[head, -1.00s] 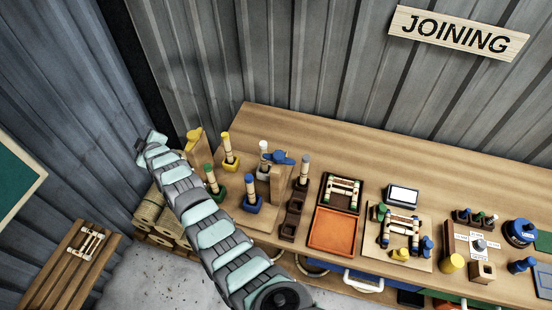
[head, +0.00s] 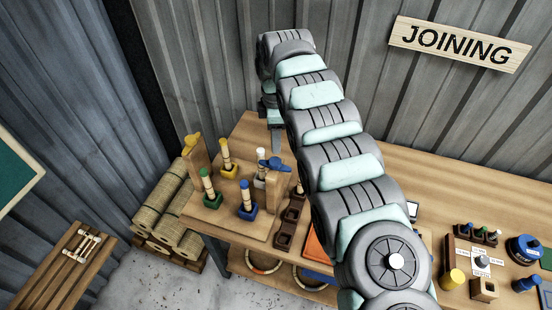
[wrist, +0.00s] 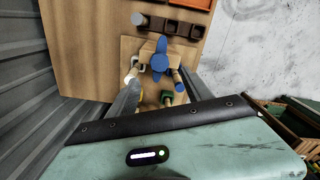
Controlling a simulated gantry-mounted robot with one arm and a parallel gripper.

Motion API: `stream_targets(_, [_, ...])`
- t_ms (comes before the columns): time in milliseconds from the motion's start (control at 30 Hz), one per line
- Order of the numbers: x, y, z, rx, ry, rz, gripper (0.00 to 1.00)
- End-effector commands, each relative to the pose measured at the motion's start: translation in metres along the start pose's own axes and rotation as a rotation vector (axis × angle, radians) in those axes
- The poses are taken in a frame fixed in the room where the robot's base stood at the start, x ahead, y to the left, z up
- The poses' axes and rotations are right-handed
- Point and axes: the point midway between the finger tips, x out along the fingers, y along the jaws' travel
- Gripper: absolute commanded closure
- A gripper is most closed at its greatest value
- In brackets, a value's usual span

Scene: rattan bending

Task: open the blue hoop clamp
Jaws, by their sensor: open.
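The blue hoop clamp (head: 275,164) shows as a blue winged handle on top of an upright wooden block on the jig board at the bench's left end. In the wrist view the blue handle (wrist: 160,62) lies just beyond and between my fingers. My gripper (head: 276,143) points down above and close to the clamp, with a finger showing just over it. In the wrist view my gripper (wrist: 158,92) is open, its two fingers apart with nothing between them held. No contact with the handle is visible. My arm hides part of the bench behind it.
Pegs in green (head: 208,187), yellow (head: 227,158), blue (head: 247,199) and white (head: 261,167) holders stand around the clamp. A yellow clamp (head: 194,148) stands at the board's left edge. A dark compartment rack (head: 288,227) is close on the right.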

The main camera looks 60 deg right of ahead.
Motion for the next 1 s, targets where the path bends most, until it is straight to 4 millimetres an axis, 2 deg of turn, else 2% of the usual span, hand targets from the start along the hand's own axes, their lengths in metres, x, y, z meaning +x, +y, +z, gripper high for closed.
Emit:
stream_targets(400, [0.068, 0.000, -0.003, -0.002, 0.004, 0.001, 0.41])
stream_targets(600, [0.095, 0.001, -0.003, -0.001, 0.003, 0.003, 0.41])
stream_targets(733, [0.102, 0.001, -0.003, -0.001, 0.002, 0.004, 0.41])
stream_targets(1000, [0.103, 0.002, -0.002, 0.000, 0.002, 0.006, 0.41])
